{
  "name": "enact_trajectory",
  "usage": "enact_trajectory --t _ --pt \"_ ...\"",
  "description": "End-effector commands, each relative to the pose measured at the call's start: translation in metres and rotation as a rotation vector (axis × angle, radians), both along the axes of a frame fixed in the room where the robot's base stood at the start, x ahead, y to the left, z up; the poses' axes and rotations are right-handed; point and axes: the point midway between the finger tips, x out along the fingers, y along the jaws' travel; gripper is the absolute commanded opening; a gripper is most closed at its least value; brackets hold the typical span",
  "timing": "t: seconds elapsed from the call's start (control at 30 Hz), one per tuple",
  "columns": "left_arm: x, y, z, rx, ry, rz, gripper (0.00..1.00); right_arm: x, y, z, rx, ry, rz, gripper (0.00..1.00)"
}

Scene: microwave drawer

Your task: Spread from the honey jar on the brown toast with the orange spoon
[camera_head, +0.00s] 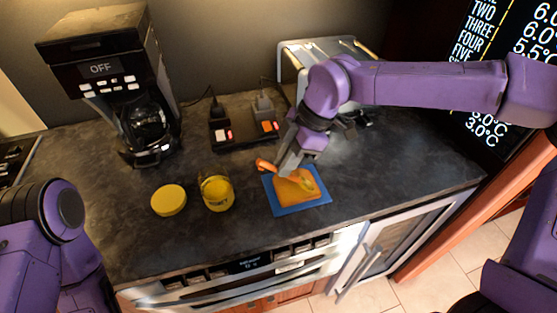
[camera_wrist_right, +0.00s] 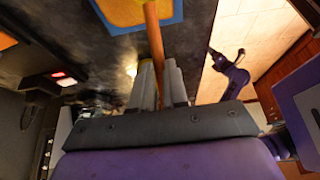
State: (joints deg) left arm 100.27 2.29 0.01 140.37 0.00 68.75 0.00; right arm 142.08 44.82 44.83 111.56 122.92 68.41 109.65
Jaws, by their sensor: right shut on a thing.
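My right gripper (camera_head: 289,165) is shut on the orange spoon (camera_head: 265,165), and its handle also shows between the fingers in the right wrist view (camera_wrist_right: 154,40). The spoon slants down over the brown toast (camera_head: 290,192), its yellowish head at the toast's top; exact contact cannot be told. The toast lies on a blue board (camera_head: 302,208); its corner shows in the wrist view (camera_wrist_right: 118,10). The open honey jar (camera_head: 216,193), with yellow contents, stands left of the board. My left arm shows at the left edge of the head view, without a clear gripper.
A yellow lid (camera_head: 168,200) lies left of the jar. A coffee maker (camera_head: 120,85) stands at the back left. A toaster-like appliance (camera_head: 300,50) is behind my right arm. Sockets with red lights (camera_head: 245,125) sit behind the jar. The front counter edge is close to the board.

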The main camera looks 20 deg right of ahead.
Motion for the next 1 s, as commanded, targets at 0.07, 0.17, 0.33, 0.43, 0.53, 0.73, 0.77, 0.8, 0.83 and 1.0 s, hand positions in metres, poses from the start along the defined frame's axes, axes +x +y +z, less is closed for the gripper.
enact_trajectory --t 0.07,0.17,0.33,0.43,0.53,0.73,0.77,0.8,0.83,1.0 --pt "0.000 0.000 0.002 0.000 0.000 0.000 1.00 0.000 -0.005 0.001 0.000 0.000 0.000 0.00" --pt "0.000 0.000 0.003 0.000 0.000 0.000 1.00 0.000 -0.007 0.000 -0.001 0.001 0.000 0.00" --pt "0.000 0.000 0.002 0.000 0.000 0.000 1.00 0.000 -0.007 -0.001 -0.001 0.001 0.000 0.00" --pt "0.000 0.000 0.002 0.000 0.000 0.000 1.00 0.000 -0.007 -0.001 -0.001 0.001 0.000 0.00" --pt "0.000 0.000 0.000 0.000 0.000 0.000 1.00 0.000 -0.003 -0.002 -0.001 0.000 0.001 0.00" --pt "0.000 0.000 -0.004 0.000 0.000 0.000 1.00 0.000 0.008 -0.002 -0.001 0.000 0.001 0.00" --pt "0.000 0.000 -0.005 0.000 0.000 0.000 1.00 -0.001 0.010 -0.001 -0.001 0.000 0.001 0.00" --pt "0.000 0.000 -0.005 0.000 0.000 0.000 1.00 -0.001 0.013 -0.001 -0.001 0.000 0.002 0.00" --pt "0.000 0.000 -0.006 0.000 0.000 0.000 1.00 -0.001 0.014 -0.001 0.000 0.000 0.001 0.00" --pt "0.000 0.000 -0.007 0.000 0.000 0.000 1.00 -0.001 0.021 0.000 -0.001 0.001 0.000 0.00"
